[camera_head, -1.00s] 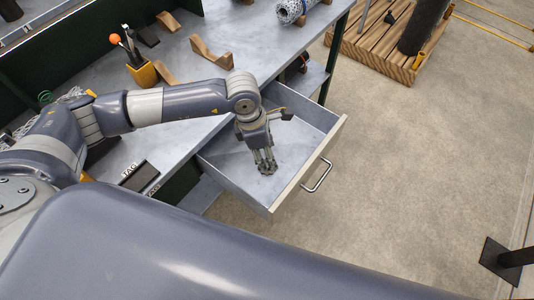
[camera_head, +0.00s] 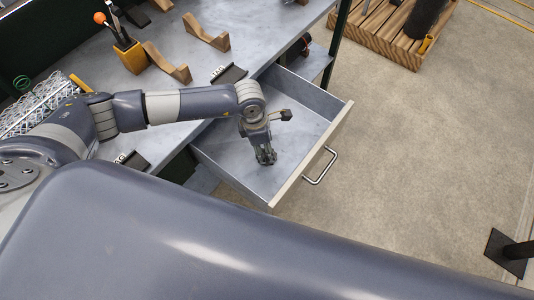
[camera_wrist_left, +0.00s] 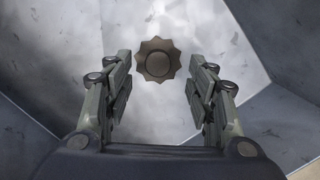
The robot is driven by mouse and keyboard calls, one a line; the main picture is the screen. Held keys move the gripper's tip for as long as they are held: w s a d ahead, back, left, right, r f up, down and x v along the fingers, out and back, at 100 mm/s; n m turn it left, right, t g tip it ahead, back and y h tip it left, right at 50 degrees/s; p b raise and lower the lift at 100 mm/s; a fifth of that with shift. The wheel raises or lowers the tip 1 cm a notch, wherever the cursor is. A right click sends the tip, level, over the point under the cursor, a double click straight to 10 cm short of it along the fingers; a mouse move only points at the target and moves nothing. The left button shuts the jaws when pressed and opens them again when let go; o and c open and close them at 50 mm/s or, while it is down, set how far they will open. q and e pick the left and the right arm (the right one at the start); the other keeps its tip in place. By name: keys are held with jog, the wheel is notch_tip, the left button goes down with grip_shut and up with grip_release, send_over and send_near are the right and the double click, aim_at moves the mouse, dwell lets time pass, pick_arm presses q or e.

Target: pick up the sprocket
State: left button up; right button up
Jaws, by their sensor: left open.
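The sprocket (camera_wrist_left: 158,60) is a small dark brown toothed disc with a round raised middle. It lies flat on the drawer floor in the left wrist view, ahead of and between my left gripper's fingers. My left gripper (camera_wrist_left: 160,85) is open, with a finger on each side and nothing held. In the head view my left gripper (camera_head: 266,160) points down inside the open drawer (camera_head: 318,147), close to its floor. The sprocket cannot be made out in the head view. My right gripper is not in view.
The drawer walls surround my left gripper, with a metal handle (camera_head: 320,166) on the front. The workbench (camera_head: 200,75) carries wooden cradles (camera_head: 206,33), a yellow tool holder (camera_head: 131,57) and wire mesh (camera_head: 40,105).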

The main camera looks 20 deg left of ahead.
pick_arm(q)
jog(key=shift+w+d+f, duration=0.1)
jog(key=shift+f, duration=0.85)
jog(key=shift+w+d+f, duration=0.1)
jog(key=shift+f, duration=0.8)
grip_shut()
jog(key=shift+r, duration=0.1)
